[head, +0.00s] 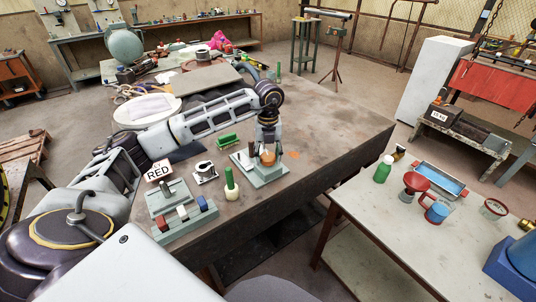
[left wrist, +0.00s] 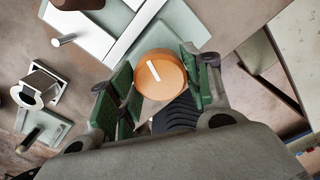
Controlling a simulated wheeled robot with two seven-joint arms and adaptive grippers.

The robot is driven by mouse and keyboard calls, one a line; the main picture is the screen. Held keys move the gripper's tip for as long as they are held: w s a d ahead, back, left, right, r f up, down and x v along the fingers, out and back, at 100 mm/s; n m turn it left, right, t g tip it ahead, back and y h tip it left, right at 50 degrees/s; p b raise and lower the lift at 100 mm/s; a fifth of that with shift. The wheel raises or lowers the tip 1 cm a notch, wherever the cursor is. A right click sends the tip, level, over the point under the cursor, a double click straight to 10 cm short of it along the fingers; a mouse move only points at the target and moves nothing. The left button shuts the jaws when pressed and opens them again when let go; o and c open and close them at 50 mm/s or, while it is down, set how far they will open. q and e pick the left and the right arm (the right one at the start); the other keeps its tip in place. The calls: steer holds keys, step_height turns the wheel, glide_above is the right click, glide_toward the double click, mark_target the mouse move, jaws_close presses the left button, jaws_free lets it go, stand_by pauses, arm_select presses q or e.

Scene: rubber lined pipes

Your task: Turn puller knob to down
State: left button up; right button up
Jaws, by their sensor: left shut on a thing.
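The puller knob (head: 267,158) is a round orange knob on a pale green base plate (head: 271,177) near the front edge of the brown table. In the left wrist view the knob (left wrist: 160,75) shows a white line on its top, slanting from upper left to lower right. My left gripper (head: 267,147) comes down from above. In the left wrist view its green-padded fingers stand on both sides of the knob, and it is shut on it. A white plate and a dark upright pin stand beside the knob. My right gripper is not in view.
A green bottle-like tool (head: 231,186) and a small metal fixture (head: 205,172) stand left of the plate. The table right of the knob is clear.

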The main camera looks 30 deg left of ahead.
arm_select(q)
steer(key=shift+r+n, duration=0.15)
steer(key=shift+n, duration=0.65)
steer(key=shift+n+p, duration=0.3)
steer(key=shift+n, duration=1.1)
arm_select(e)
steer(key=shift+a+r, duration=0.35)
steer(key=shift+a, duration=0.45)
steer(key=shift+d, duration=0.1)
arm_select(q)
steer(key=o, duration=1)
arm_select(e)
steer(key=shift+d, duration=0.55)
arm_select(q)
steer(key=shift+o, duration=0.2)
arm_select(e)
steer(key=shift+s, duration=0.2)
